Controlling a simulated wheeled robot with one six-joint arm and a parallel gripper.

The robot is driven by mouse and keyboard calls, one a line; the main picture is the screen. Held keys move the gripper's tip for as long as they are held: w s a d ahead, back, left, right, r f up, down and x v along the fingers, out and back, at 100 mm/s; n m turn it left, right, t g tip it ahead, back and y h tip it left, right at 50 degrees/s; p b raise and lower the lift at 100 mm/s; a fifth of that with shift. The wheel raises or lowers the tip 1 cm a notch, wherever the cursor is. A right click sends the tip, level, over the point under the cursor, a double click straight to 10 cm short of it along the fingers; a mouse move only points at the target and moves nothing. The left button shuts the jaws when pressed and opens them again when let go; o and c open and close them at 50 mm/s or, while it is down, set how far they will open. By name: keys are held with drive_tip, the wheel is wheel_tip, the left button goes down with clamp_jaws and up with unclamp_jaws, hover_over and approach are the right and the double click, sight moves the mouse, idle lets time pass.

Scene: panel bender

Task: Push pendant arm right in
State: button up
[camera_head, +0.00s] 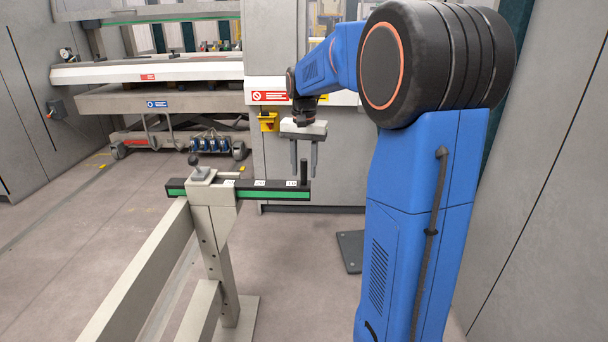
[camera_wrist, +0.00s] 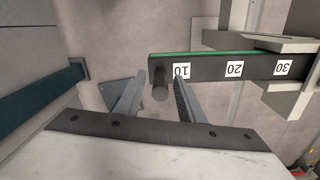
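The pendant arm seems to be the black bar with a green stripe (camera_head: 287,194), lying level in a grey post head. It carries white number labels; in the wrist view the bar (camera_wrist: 208,69) reads 10, 20 and 30, with 10 nearest its free end. A dark upright peg (camera_head: 304,168) stands near that end. My gripper (camera_head: 304,174) points down there with its two fingers apart. In the wrist view the peg (camera_wrist: 160,82) shows between the fingers of my gripper (camera_wrist: 159,92), with gaps on both sides. Contact with the peg is not visible.
A grey post (camera_head: 216,255) with a long beam carries the bar. A small black-knobbed lever (camera_head: 197,167) sits on its head. The machine with a white front edge (camera_head: 150,72) stands behind at left. A dark floor plate (camera_head: 349,252) lies below. Open floor (camera_head: 90,225) is at left.

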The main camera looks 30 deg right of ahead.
sight(223, 182)
drive_tip(key=shift+f, duration=1.25)
drive_tip(key=shift+c, duration=0.4)
clamp_jaws()
drive_tip(key=w+a, duration=0.4)
drive_tip(key=a, duration=0.3)
drive_tip(key=w+a, duration=0.5)
drive_tip(key=a, duration=0.2)
drive_tip(key=w+a, duration=0.5)
drive_tip(key=a, duration=0.2)
drive_tip(key=shift+w, duration=0.1)
drive_tip(key=shift+w+a+r, duration=0.1)
drive_tip(key=shift+w+a, duration=0.05)
drive_tip(key=shift+a, duration=0.05)
drive_tip(key=shift+o, duration=0.4)
unclamp_jaws()
drive_tip(key=shift+a, duration=0.1)
